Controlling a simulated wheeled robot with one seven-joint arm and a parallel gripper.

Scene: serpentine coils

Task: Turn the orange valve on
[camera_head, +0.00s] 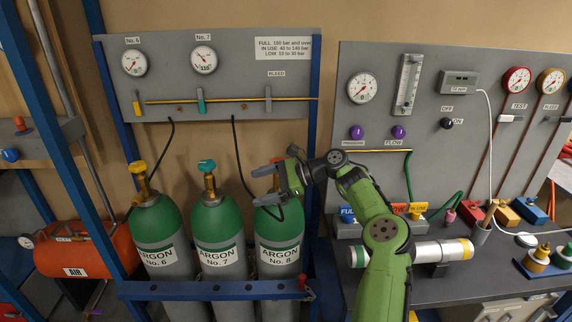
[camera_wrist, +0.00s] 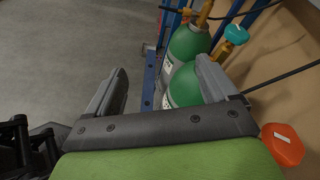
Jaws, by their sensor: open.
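An orange knob (camera_wrist: 283,145) shows at the lower right of the wrist view, beside my gripper's palm and outside the right finger. What it is mounted on is hidden there. In the head view, my gripper (camera_head: 262,186) is at the top of the green ARGON No. 8 cylinder (camera_head: 279,228), with its fingers pointing left.
ARGON No. 7 has a teal knob (camera_head: 207,166); ARGON No. 6 has a yellow one (camera_head: 138,169). A blue rail (camera_head: 215,290) crosses before the cylinders. A grey gauge panel (camera_head: 210,75) is above them. Another orange knob (camera_head: 20,124) is at far left.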

